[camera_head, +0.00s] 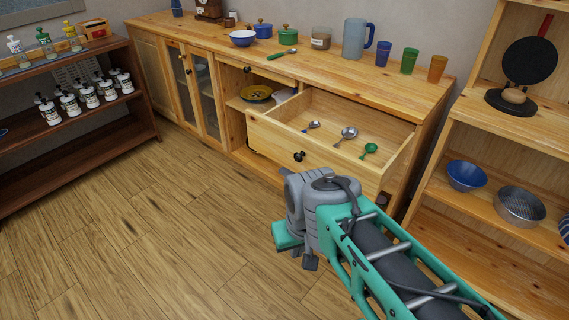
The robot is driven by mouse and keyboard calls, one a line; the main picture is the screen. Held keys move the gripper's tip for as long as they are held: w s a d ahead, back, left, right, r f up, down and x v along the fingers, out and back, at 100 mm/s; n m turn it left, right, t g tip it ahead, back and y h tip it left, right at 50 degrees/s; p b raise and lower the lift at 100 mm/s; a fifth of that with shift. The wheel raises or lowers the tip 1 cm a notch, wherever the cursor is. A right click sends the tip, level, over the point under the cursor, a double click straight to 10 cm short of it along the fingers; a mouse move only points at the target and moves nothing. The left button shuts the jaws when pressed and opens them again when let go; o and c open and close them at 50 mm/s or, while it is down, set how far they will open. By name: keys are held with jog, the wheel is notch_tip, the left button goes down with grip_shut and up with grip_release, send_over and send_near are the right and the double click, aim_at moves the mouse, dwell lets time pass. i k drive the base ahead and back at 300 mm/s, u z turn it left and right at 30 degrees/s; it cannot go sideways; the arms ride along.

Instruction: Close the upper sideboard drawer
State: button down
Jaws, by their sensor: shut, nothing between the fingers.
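The wooden sideboard (215,27) stands along the back wall. Its upper drawer (270,130) on the right side is pulled well out, with a dark round knob (299,156) on its front. My gripper (297,252) is in front of and below the drawer front, over the floor, pointing down. It is shut and empty, its fingers partly hidden by my wrist. My wrist overlaps the lower part of the drawer front in the picture; contact cannot be told.
Cups, a blue-grey pitcher (357,38), pots and a bowl (242,38) stand on the sideboard top. An open shelf (445,185) with bowls is close on the right. A dark rack (90,120) with bottles is at left. The wooden floor between is clear.

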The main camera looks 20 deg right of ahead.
aim_at(276, 134)
jog(key=u, duration=0.65)
jog(key=i, duration=0.9)
jog(key=u, duration=0.25)
